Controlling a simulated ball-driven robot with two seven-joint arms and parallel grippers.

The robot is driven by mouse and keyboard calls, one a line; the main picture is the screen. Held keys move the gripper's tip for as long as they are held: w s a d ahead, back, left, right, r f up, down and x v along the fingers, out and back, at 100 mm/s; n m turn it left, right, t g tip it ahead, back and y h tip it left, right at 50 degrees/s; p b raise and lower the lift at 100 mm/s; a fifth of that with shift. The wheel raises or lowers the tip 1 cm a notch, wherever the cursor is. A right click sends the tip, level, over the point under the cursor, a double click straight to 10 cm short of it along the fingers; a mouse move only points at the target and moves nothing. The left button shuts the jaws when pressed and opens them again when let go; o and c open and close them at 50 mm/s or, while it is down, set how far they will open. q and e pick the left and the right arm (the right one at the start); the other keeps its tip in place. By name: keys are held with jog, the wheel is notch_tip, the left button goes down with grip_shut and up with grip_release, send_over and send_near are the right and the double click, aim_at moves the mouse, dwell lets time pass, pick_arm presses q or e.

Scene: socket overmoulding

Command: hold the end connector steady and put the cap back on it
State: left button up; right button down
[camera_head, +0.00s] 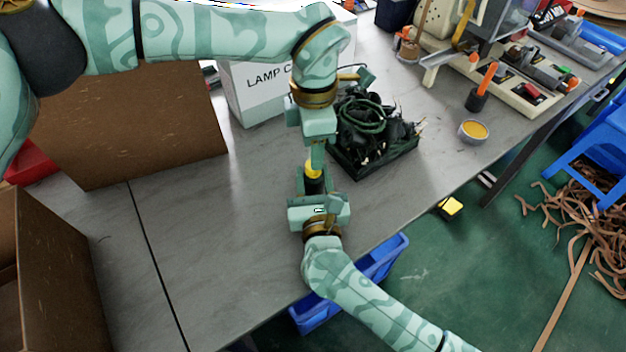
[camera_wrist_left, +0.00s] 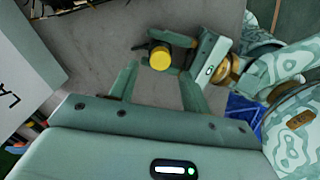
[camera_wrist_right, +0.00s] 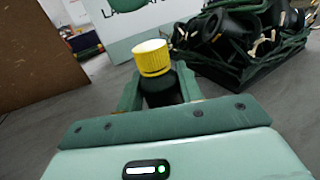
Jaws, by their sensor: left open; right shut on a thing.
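My right gripper (camera_head: 312,180) is shut on the black end connector (camera_head: 314,187), holding it roughly upright above the table. The yellow cap (camera_head: 313,169) sits on the connector's top end; I cannot tell whether it is fully seated. In the right wrist view the cap (camera_wrist_right: 152,58) tops the dark connector (camera_wrist_right: 160,92) between the fingers. My left gripper (camera_head: 316,158) is open, close above the cap. In the left wrist view the cap (camera_wrist_left: 160,58) shows between the tips of the left fingers (camera_wrist_left: 158,72), with no visible grip on it. The head view partly hides the left fingers.
A dark crate of black connectors and cables (camera_head: 375,160) stands just right of the grippers. A white lamp box (camera_head: 262,90) and a brown board (camera_head: 130,125) are behind and left. A blue bin (camera_head: 385,258) is at the table's front edge.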

aim_at(307, 172)
pick_arm(q)
jog(key=shift+f, duration=0.1)
jog(key=shift+c, duration=0.5)
jog(key=shift+s+d+n+h, duration=0.3)
jog(key=shift+s+d+h, duration=0.15)
jog(key=shift+d, duration=0.3)
jog(key=r+n, duration=0.1)
jog(key=n, duration=0.2)
jog(key=r+n, duration=0.1)
jog(key=n, duration=0.3)
jog(key=w+a+r+n, duration=0.1)
jog(key=n, duration=0.2)
jog(key=shift+r+y, duration=0.25)
jog(key=shift+r, duration=0.05)
jog(key=n, duration=0.3)
jog(key=shift+a, duration=0.25)
jog(key=shift+f, duration=3.95)
